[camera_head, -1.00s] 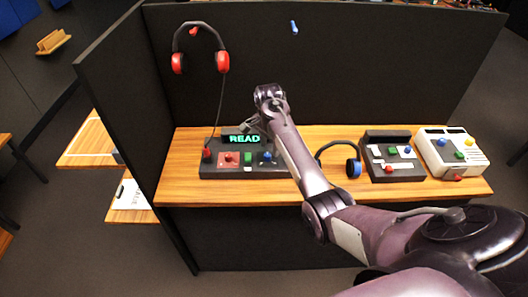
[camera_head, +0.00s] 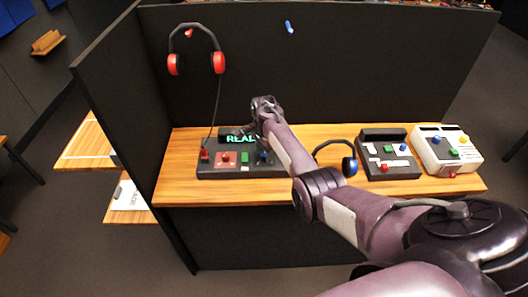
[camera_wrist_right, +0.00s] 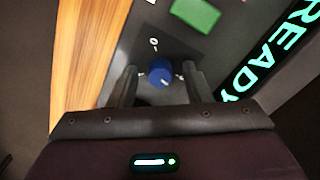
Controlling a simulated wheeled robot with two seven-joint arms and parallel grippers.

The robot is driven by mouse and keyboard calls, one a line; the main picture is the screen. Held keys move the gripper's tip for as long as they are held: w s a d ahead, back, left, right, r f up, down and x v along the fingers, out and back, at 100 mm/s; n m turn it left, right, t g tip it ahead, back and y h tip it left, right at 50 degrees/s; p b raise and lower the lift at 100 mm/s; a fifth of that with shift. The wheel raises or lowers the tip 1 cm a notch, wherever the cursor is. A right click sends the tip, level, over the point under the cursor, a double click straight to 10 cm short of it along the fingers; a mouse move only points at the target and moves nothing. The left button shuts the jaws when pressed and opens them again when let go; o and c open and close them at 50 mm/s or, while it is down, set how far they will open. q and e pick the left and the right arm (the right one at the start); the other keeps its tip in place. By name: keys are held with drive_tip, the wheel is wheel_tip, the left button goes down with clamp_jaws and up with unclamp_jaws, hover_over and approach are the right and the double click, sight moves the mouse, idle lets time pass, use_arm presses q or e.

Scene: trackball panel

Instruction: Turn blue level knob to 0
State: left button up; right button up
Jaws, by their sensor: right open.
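The blue level knob (camera_wrist_right: 159,72) sits on a dark control panel (camera_wrist_right: 140,32) in the right wrist view. A white 0 and a tick mark show beside it, and a small pale mark is on the knob's edge nearest my palm. My right gripper (camera_wrist_right: 160,77) is open, with one finger on each side of the knob; I cannot tell whether they touch it. In the head view the knob (camera_head: 264,157) is partly hidden, and my right gripper (camera_head: 256,131) is over the panel, small and hard to make out. My left gripper is not in view.
The panel also has a green button (camera_wrist_right: 196,13) and a lit READY display (camera_wrist_right: 272,55). Blue headphones (camera_head: 348,164), a second dark panel (camera_head: 402,172) and a white panel (camera_head: 461,163) stand to the right on the wooden desk (camera_head: 190,190). A dark partition stands behind.

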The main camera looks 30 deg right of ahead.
clamp_jaws()
